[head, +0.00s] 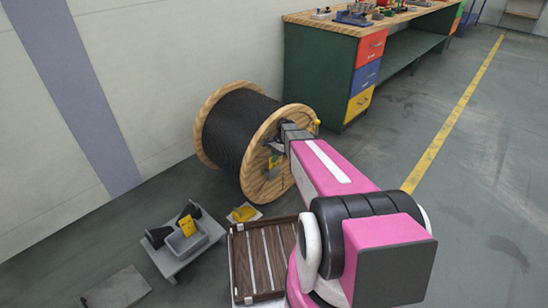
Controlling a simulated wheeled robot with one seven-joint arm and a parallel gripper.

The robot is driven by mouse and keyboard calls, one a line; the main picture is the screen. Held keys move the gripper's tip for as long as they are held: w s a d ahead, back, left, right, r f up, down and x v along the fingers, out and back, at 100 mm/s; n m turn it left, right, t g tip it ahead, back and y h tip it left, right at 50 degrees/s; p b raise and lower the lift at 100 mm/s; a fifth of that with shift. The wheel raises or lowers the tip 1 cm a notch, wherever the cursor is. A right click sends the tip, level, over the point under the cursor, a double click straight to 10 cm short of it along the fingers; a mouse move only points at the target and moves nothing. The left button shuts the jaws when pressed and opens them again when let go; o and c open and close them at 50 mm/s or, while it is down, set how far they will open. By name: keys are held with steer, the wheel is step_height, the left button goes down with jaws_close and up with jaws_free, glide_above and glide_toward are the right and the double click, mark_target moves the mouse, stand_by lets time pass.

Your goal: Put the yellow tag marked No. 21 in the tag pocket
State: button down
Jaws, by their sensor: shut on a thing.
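My gripper (274,148) is small and partly hidden by my own arm, in front of the near flange of the cable reel (240,125). It is shut on a yellow tag (272,163), which shows just below the fingers against the wooden flange. The number on the tag is too small to read. I cannot make out the tag pocket clearly, nor whether the tag touches anything there. Another yellow piece (187,226) stands at a grey tray on a low stand, and more yellow (243,213) lies on a pale sheet on the floor.
The low grey stand (168,262) with black holders is at lower left. A wooden slatted pallet (239,272) lies beside my arm. A grey plate (118,288) lies on the floor. A green workbench (310,75) stands behind the reel. The floor at right is clear.

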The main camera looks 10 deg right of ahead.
steer(key=shift+f, duration=0.1)
stand_by(0.3)
steer(key=c, duration=1.2)
jaws_free()
steer(key=v, duration=1)
steer(key=shift+d+r, duration=0.15)
steer(key=shift+r, duration=0.25)
steer(key=s+a+r+n+h, duration=0.1)
steer(key=s+n, duration=0.2)
steer(key=s, duration=0.4)
steer(key=s+a+r+n+t+h, duration=0.1)
steer(key=s+n, duration=0.3)
steer(key=s, duration=0.4)
steer(key=s+a+r+n+t+h, duration=0.1)
steer(key=s+n+h, duration=0.1)
steer(key=s, duration=0.6)
steer(key=shift+a+r+n, duration=0.3)
steer(key=shift+a+n, duration=0.05)
steer(key=shift+n, duration=0.45)
